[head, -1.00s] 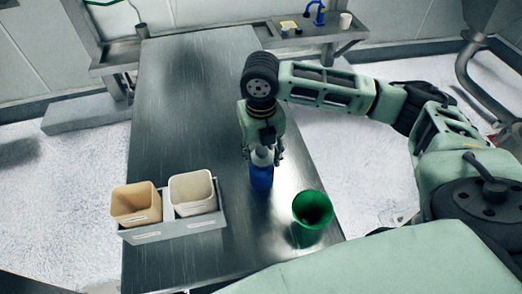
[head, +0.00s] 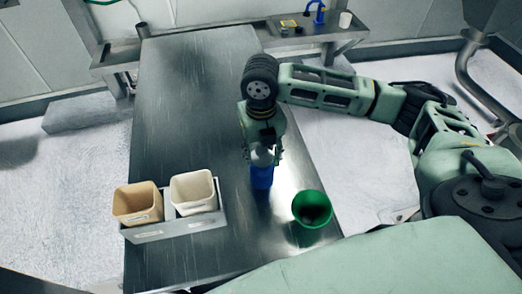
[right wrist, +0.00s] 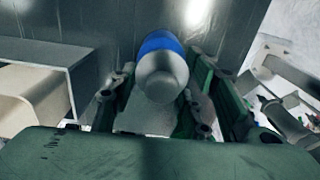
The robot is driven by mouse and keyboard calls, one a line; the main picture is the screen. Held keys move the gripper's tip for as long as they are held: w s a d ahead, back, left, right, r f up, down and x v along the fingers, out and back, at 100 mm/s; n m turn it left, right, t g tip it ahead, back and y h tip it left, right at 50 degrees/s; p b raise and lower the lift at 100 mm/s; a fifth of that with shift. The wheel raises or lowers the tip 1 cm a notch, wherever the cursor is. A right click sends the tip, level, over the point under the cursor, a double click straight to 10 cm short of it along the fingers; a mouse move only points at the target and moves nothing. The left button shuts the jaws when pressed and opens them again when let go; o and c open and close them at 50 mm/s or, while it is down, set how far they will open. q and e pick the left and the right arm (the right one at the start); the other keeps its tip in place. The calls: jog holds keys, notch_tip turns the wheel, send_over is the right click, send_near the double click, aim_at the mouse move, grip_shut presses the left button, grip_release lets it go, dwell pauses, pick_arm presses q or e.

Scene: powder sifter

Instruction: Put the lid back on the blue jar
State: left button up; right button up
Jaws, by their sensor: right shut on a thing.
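The blue jar (head: 262,178) stands upright on the metal table, right of the tray. Its silvery-white lid (head: 262,156) is at the top of the jar, between the fingers of my right gripper (head: 263,155). In the right wrist view the lid (right wrist: 160,78) covers most of the jar, and a blue rim (right wrist: 160,42) shows behind it. My right gripper (right wrist: 158,100) is shut on the lid. Whether the lid is fully seated on the jar cannot be told. My left gripper is not in view.
A grey tray (head: 175,230) holding a tan bin (head: 137,204) and a cream bin (head: 193,191) stands left of the jar. A green cup (head: 312,209) stands close to the right. The far part of the table (head: 190,100) is clear.

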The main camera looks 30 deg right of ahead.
jog(key=o, duration=0.9)
jog(key=shift+o, duration=0.3)
jog(key=o, duration=0.4)
jog(key=shift+o, duration=0.2)
jog(key=shift+r, duration=0.1)
jog(key=shift+r+p, duration=3.45)
jog(key=shift+p, duration=0.7)
jog(key=shift+c, duration=0.3)
